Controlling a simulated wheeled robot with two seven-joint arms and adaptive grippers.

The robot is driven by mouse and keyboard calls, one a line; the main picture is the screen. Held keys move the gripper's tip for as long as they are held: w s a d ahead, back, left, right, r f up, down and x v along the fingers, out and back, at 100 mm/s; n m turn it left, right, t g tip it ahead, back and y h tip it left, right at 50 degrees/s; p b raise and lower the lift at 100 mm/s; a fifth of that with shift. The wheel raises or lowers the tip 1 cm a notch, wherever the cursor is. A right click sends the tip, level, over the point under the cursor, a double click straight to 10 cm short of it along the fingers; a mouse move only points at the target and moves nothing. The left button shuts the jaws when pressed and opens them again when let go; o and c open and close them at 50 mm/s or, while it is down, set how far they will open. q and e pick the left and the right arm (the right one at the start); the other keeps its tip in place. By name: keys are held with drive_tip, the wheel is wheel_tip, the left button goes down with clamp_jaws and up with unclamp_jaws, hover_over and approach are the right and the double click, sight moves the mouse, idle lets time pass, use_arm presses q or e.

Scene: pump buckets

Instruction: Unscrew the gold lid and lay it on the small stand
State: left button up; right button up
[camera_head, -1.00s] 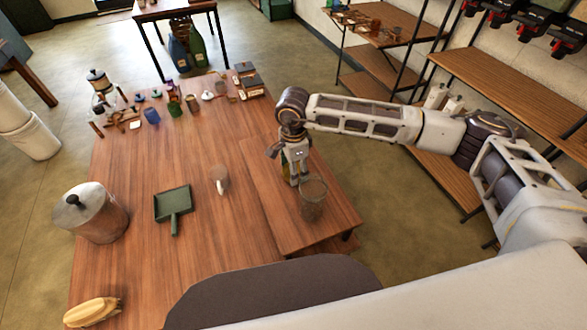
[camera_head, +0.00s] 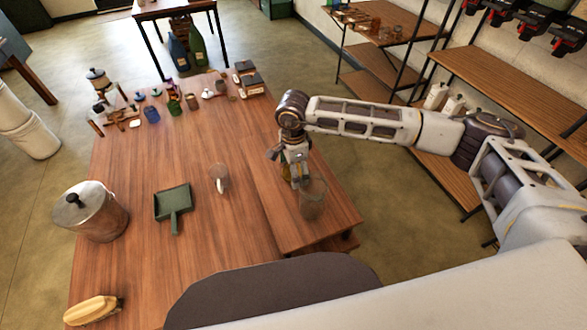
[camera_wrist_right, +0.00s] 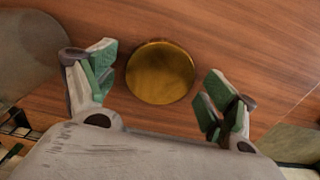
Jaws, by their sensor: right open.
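A round gold lid (camera_wrist_right: 160,72) lies between the two green-padded fingers of my right gripper in the right wrist view, with a gap on each side. My right gripper (camera_head: 296,184) is open and points down over the right part of the wooden table. In the head view the gripper mostly hides the lid and whatever is under it. A clear glass vessel (camera_head: 313,200) stands just right of and nearer than the gripper. I cannot tell which thing is the small stand. My left gripper is not in view.
A metal pot (camera_head: 92,212) with a lid, a green dustpan (camera_head: 173,203), a white-handled item (camera_head: 219,178) and corn (camera_head: 93,311) are on the table (camera_head: 140,265). Several small jars and bottles stand at its far end. The middle of the table is mostly clear.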

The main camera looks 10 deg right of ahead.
drive_tip(key=shift+r, duration=0.1)
drive_tip(key=shift+r, duration=0.2)
wheel_tip(320, 180, up, 12)
drive_tip(key=b, duration=0.2)
drive_tip(key=shift+f, duration=0.2)
idle(0.9)
wheel_tip(320, 180, up, 9)
drive_tip(key=p, duration=0.9)
drive_tip(key=shift+r+p, duration=0.55)
drive_tip(key=shift+p, duration=0.05)
